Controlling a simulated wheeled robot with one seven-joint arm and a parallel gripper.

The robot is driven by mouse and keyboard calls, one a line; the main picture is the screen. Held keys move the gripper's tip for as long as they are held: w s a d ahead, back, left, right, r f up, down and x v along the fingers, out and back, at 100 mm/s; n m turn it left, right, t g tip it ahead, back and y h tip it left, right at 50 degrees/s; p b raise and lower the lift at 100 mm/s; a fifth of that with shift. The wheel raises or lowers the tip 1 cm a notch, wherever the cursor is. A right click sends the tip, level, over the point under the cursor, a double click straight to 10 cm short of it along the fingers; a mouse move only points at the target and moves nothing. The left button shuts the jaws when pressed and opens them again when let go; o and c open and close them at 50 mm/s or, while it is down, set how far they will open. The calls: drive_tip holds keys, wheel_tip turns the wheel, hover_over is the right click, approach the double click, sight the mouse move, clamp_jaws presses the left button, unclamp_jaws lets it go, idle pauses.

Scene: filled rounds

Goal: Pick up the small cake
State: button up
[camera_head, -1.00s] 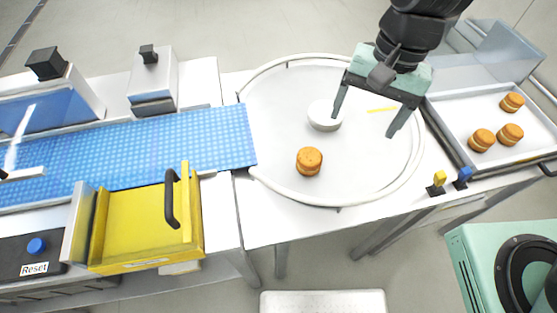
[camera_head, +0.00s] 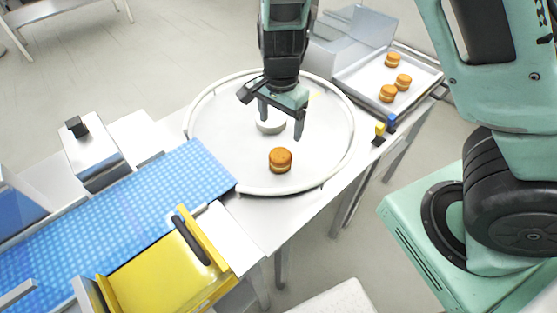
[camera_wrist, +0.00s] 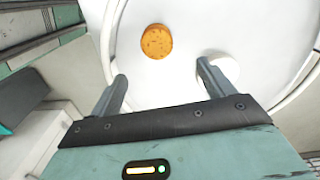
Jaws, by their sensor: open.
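A small round orange-brown cake (camera_head: 280,160) with a pale filling band sits on the white round turntable (camera_head: 236,172), near its front edge. My gripper (camera_head: 281,121) is open and empty, above the turntable and a little behind the cake in the head view. In the wrist view the cake (camera_wrist: 156,42) lies beyond the fingertips of my gripper (camera_wrist: 162,72), roughly between them and apart from both. Nothing hides the cake in either view.
A white round hub (camera_head: 270,122) stands on the turntable, close to my fingers. A blue conveyor belt (camera_head: 120,212) ends at its left. A tray (camera_head: 362,78) with several similar cakes is at the back right. A yellow box (camera_head: 165,270) is at the front left.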

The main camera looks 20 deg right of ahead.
sight(280, 154)
wheel_tip(280, 154, down, 7)
drive_tip(key=shift+r, duration=0.1)
drive_tip(key=shift+s+a+f, duration=0.1)
drive_tip(key=shift+s+f, duration=0.1)
drive_tip(key=shift+f, duration=1.2)
drive_tip(key=shift+s+a+f, duration=0.1)
drive_tip(key=shift+s+f, duration=0.05)
drive_tip(key=shift+f, duration=1.2)
drive_tip(key=c, duration=0.8)
